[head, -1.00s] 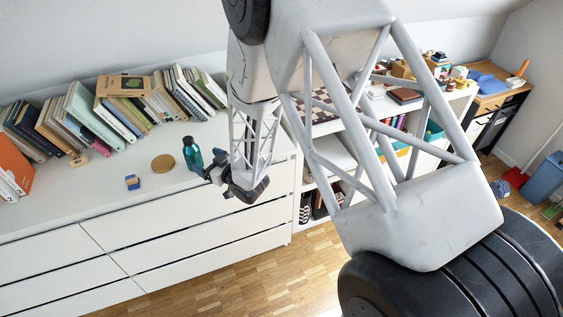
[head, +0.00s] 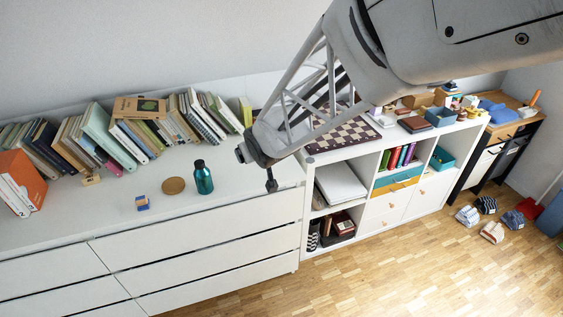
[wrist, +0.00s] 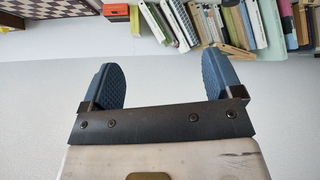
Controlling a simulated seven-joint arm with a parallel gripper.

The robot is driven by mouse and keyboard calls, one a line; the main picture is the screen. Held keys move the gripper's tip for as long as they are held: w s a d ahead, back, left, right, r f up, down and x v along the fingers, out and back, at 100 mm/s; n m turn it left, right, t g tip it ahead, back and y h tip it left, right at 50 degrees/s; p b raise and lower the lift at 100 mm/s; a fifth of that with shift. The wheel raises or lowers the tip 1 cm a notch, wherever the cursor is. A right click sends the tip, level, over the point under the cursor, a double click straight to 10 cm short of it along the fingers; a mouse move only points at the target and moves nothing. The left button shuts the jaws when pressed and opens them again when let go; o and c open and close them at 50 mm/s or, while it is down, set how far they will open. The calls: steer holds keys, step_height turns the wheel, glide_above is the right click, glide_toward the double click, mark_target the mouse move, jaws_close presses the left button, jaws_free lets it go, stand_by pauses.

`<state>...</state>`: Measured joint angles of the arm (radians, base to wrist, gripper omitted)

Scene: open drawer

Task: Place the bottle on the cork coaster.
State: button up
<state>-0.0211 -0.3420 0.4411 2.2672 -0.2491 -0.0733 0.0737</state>
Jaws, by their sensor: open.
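The teal bottle (head: 203,178) with a dark cap stands upright on the white dresser top in the head view. The round cork coaster (head: 173,186) lies flat just left of the bottle, with nothing on it. My gripper is up and to the right of the bottle, apart from it; its fingers are mostly hidden in the head view. In the wrist view my gripper (wrist: 164,88) shows two blue finger pads spread wide with nothing between them. Neither bottle nor coaster shows in the wrist view.
A small blue and orange block (head: 142,203) lies left of the coaster. A row of leaning books (head: 110,135) lines the back of the dresser (head: 190,245). A chessboard (head: 345,135) lies on the shelf unit to the right. The dresser front edge is clear.

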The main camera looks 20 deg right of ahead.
steer(key=s+d+r+m+g, duration=0.1)
steer(key=s+r+g, duration=0.2)
steer(key=s, duration=1.1)
steer(key=s+d+r+m+g, duration=0.1)
steer(key=s+r+g, duration=0.3)
steer(key=s, duration=0.9)
step_height(320, 180, up, 2)
steer(key=shift+s+r+m+h, duration=0.2)
steer(key=shift+s+m+h, duration=0.1)
steer(key=shift+s+h, duration=0.1)
steer(key=shift+o, duration=0.5)
steer(key=shift+w+a, duration=0.1)
steer(key=shift+w, duration=0.05)
